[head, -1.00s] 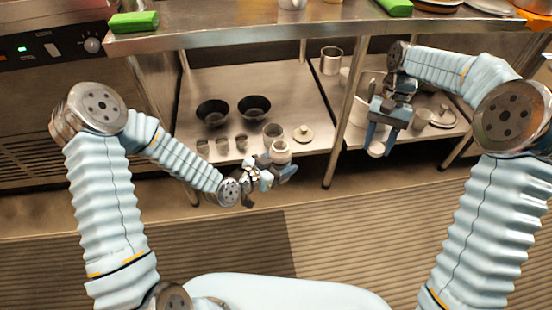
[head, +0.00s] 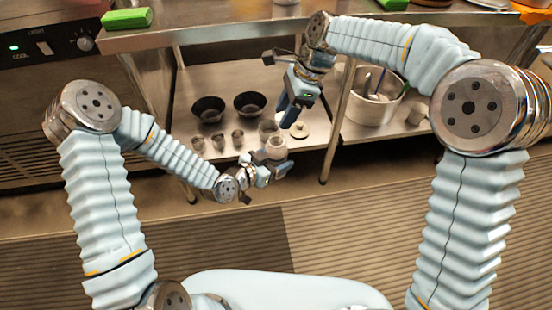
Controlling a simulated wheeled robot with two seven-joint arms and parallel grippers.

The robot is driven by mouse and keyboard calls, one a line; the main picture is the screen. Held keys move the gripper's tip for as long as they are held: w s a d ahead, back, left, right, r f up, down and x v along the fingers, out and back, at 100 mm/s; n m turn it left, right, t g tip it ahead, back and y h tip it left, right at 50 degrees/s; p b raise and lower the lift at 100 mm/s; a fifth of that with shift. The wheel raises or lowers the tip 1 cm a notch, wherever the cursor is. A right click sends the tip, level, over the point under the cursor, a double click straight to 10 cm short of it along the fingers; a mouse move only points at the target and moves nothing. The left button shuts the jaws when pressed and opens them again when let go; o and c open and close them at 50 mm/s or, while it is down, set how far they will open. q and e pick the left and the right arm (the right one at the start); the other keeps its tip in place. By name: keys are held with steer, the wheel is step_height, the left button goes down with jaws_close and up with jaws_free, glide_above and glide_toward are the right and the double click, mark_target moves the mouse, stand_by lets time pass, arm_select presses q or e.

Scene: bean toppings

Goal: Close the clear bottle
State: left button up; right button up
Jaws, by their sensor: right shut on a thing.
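My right gripper (head: 286,116) points down over the front of the lower shelf, shut on a small pale round piece that looks like a lid. Its fingertips are just above the clear bottle (head: 277,146), and I cannot tell whether the piece touches the bottle's top. The bottle looks upright at the shelf's front edge. My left gripper (head: 272,168) is at the bottle, its fingers around or in front of the lower part. Whether they press on it is too small to tell.
Two black bowls (head: 249,103) and several small cups (head: 219,141) stand on the lower shelf (head: 190,85). Another round lid (head: 300,131) lies right of the bottle. A large pot (head: 375,107) stands beyond the table leg (head: 338,130). The counter edge (head: 200,36) overhangs the shelf.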

mark_target(281, 117)
steer(key=shift+s+a+r+m, duration=0.15)
steer(key=shift+a+m, duration=0.1)
steer(key=shift+a, duration=0.2)
steer(key=shift+s+a+r+m, duration=0.15)
steer(key=shift+a+m, duration=0.1)
steer(key=shift+a, duration=0.15)
steer(key=shift+w, duration=0.15)
steer(key=shift+f, duration=2.05)
steer(key=shift+a, duration=0.1)
steer(key=shift+f, duration=0.85)
steer(key=shift+f, duration=0.55)
